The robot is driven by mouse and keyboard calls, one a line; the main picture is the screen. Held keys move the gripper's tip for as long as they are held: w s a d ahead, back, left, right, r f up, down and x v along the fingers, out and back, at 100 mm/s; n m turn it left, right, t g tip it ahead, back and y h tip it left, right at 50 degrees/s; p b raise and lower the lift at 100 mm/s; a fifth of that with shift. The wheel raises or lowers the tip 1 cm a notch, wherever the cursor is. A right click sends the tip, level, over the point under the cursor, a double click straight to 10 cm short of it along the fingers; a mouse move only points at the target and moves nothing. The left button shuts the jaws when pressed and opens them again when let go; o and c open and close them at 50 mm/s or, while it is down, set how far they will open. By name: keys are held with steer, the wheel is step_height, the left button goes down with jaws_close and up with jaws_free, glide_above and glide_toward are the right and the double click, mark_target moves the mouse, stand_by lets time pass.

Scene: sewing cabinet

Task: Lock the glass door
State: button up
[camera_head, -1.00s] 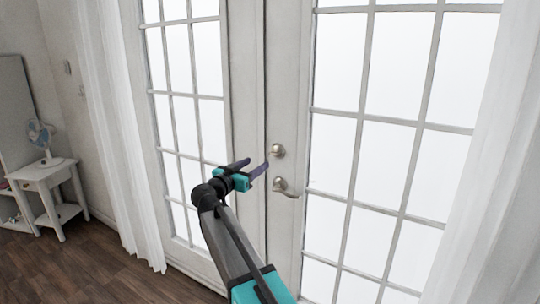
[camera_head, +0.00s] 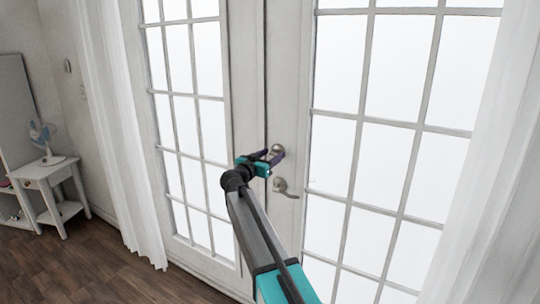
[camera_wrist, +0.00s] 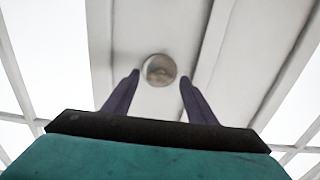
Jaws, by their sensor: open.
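The white glass door (camera_head: 364,110) has paned glass and stands shut beside a second glass door leaf (camera_head: 187,95). A round metal lock knob (camera_head: 277,149) sits on its left stile, above a lever handle (camera_head: 285,188). My gripper (camera_head: 274,155) is open at the lock knob, its fingers partly covering the knob in the head view. In the wrist view, the knob (camera_wrist: 159,70) shows between and just beyond the fingertips of my gripper (camera_wrist: 158,77), with gaps on both sides. Whether the fingers reach around it in depth, I cannot tell.
The lever handle is close below my gripper. White curtains hang at the left (camera_head: 120,150) and right (camera_head: 480,170). A small white table (camera_head: 45,172) with a fan (camera_head: 41,137) stands far left. The wooden floor (camera_head: 110,265) at lower left is clear.

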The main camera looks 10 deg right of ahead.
steer(key=shift+c, duration=0.6)
steer(key=c, duration=1)
steer(key=shift+o, duration=0.3)
steer(key=shift+n+b, duration=0.5)
steer(key=shift+b, duration=0.05)
steer(key=n+b, duration=0.2)
steer(key=n, duration=0.1)
steer(key=shift+w+f, duration=0.1)
steer(key=n+b, duration=0.1)
steer(key=n, duration=0.4)
steer(key=shift+a+b, duration=0.15)
steer(key=shift+b, duration=0.25)
steer(key=n, duration=0.5)
steer(key=shift+w+p, duration=0.1)
steer(key=shift+p, duration=0.25)
steer(key=shift+n+p, duration=0.65)
steer(key=shift+n, duration=1.45)
